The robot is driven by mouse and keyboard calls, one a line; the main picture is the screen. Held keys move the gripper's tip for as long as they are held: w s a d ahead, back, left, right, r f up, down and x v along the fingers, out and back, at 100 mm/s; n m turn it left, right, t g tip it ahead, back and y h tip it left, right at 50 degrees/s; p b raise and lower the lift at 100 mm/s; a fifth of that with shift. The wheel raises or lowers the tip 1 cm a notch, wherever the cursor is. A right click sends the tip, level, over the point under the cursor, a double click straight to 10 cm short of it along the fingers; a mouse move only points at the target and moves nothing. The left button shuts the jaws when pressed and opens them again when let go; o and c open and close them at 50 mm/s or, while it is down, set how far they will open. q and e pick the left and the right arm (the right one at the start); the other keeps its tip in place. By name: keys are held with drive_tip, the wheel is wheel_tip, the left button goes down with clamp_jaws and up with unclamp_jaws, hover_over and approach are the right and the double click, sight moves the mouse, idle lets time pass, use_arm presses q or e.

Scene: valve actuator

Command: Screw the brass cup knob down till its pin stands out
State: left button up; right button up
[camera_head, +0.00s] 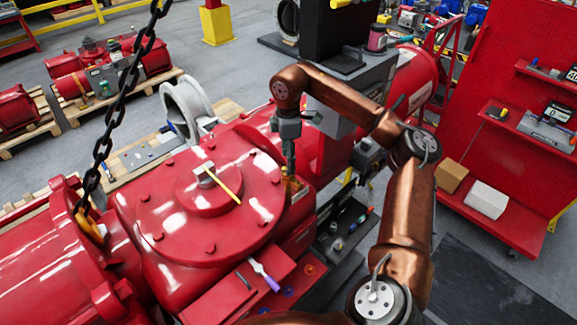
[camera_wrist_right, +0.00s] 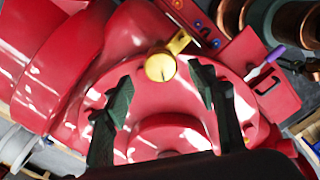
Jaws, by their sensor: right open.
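The brass cup knob (camera_wrist_right: 160,67) shows in the right wrist view as a round gold cap with a small dark mark, joined to a yellow brass bracket (camera_wrist_right: 180,42) on the red actuator (camera_head: 140,235). Whether a pin stands out is too small to tell. In the head view the brass part (camera_head: 295,187) is partly hidden by my right gripper (camera_head: 290,172), which points down at it. My right gripper is open; in the wrist view its two dark green fingers (camera_wrist_right: 160,78) are spread wide, with the knob between and beyond them, touching neither. My left gripper is not in view.
A yellow-handled tool (camera_head: 224,185) lies on the round cover (camera_head: 210,195). A purple-handled tool (camera_head: 266,277) lies on the red ledge. A chain (camera_head: 115,100) hangs at the left. A dark tray (camera_head: 345,225) with small items stands right of the actuator.

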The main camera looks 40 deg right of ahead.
wheel_tip(320, 180, up, 8)
drive_tip(key=shift+f, duration=0.1)
idle(0.6)
